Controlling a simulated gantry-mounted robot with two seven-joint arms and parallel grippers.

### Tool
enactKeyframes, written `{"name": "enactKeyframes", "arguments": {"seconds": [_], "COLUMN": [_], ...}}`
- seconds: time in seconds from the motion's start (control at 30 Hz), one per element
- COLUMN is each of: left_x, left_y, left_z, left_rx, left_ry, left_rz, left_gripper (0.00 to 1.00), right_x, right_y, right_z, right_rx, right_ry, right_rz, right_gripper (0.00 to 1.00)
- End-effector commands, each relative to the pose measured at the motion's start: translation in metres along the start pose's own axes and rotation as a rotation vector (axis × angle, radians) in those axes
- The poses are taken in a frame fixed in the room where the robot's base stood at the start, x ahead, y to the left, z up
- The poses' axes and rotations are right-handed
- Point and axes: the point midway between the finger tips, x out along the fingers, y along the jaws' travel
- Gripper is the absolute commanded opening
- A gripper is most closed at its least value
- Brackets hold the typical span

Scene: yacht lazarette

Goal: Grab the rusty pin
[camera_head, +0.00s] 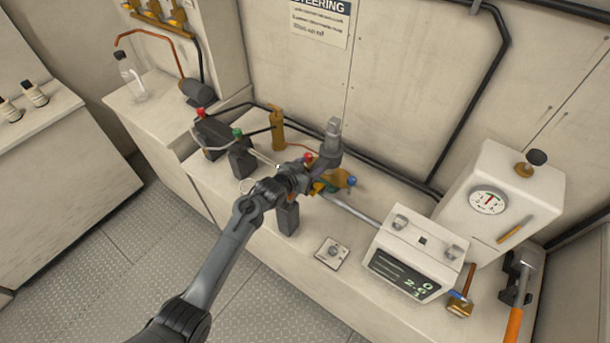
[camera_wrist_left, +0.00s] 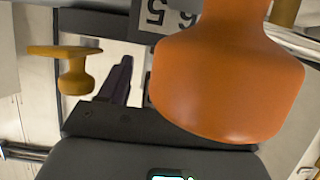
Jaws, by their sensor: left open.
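I cannot tell for sure which thing is the rusty pin. In the left wrist view a large, smooth orange rounded piece (camera_wrist_left: 228,85) fills the upper right, close to the camera. A smaller ochre knob-shaped piece (camera_wrist_left: 72,70) is at the upper left, with a dark finger-like part (camera_wrist_left: 120,82) beside it. In the head view my left gripper (camera_head: 320,186) is over the bench among brass and coloured fittings (camera_head: 340,178), mostly hidden by my arm. It is open, and I see nothing held in it. My right gripper is out of view.
A white box with a green display (camera_head: 415,263) and a gauge box (camera_head: 500,200) stand on the right, near a brush (camera_head: 460,303) and an orange-handled hammer (camera_head: 515,320). A small square plate (camera_head: 332,252) lies in front. Black pipes run behind.

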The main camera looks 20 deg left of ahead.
Motion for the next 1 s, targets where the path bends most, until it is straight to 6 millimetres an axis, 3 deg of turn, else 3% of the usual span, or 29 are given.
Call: {"name": "enactKeyframes", "arguments": {"seconds": [0.13,0.53,0.8,1.0], "left_x": [0.000,0.000,-0.001,-0.010], "left_y": [0.000,0.000,0.000,-0.001], "left_z": [0.000,0.000,-0.003,-0.023], "left_rx": [0.000,0.000,0.000,0.001], "left_ry": [0.000,0.001,0.002,0.003], "left_rz": [0.000,0.000,0.000,-0.001], "left_gripper": [0.64,0.05,0.04,0.04], "right_x": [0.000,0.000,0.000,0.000], "right_y": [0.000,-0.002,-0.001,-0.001], "right_z": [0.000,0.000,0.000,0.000], "right_rx": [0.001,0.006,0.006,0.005], "right_ry": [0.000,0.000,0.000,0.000], "right_rz": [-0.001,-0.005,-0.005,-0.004], "right_gripper": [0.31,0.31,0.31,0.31]}}
